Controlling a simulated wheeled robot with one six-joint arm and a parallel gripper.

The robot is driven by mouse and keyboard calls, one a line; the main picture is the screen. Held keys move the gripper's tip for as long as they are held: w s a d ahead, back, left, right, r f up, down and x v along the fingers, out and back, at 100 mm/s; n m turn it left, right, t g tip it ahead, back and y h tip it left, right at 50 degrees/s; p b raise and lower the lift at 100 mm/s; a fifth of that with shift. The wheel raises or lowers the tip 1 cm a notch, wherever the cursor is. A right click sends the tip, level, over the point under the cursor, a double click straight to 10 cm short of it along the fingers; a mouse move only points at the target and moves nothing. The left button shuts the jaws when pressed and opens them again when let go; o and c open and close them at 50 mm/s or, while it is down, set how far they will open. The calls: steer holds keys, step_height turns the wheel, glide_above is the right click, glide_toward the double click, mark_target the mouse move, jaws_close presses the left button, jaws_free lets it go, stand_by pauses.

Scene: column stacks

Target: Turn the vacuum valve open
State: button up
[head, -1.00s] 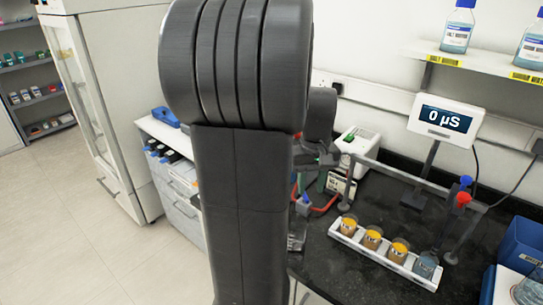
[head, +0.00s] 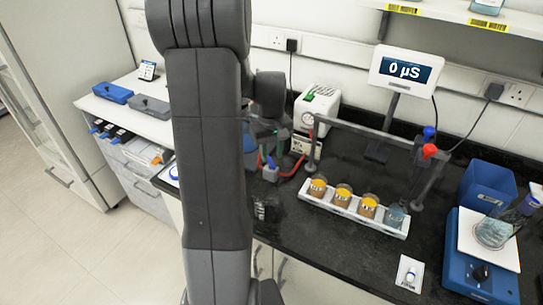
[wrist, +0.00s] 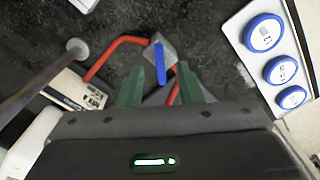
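The vacuum valve shows in the wrist view as a grey metal body with a blue lever handle (wrist: 159,62), joined to red tubing (wrist: 124,40). My gripper (wrist: 160,78) has two green fingers, spread apart. The lower part of the blue handle lies between the fingertips in the picture, with gaps on both sides. I cannot tell whether the fingers are level with it in depth. In the head view the small blue handle (head: 271,161) shows beside red tubing (head: 292,165) on the black bench.
A white pump-like box (head: 317,107) stands behind the valve. A white rack (head: 375,225) with several cups and a metal frame (head: 425,180) stand to the right. A display (head: 406,72) reads 0 µS. A grey post (wrist: 40,80) is left of my gripper.

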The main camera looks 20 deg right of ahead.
mark_target(271, 165)
steer(key=shift+f, duration=1.2)
jaws_close()
steer(key=n, duration=0.3)
steer(key=shift+d+n+b, duration=0.1)
steer(key=shift+n+b, duration=0.3)
steer(key=shift+w+n+b, duration=0.1)
steer(key=shift+n+b, duration=0.2)
steer(key=shift+n, duration=1.7)
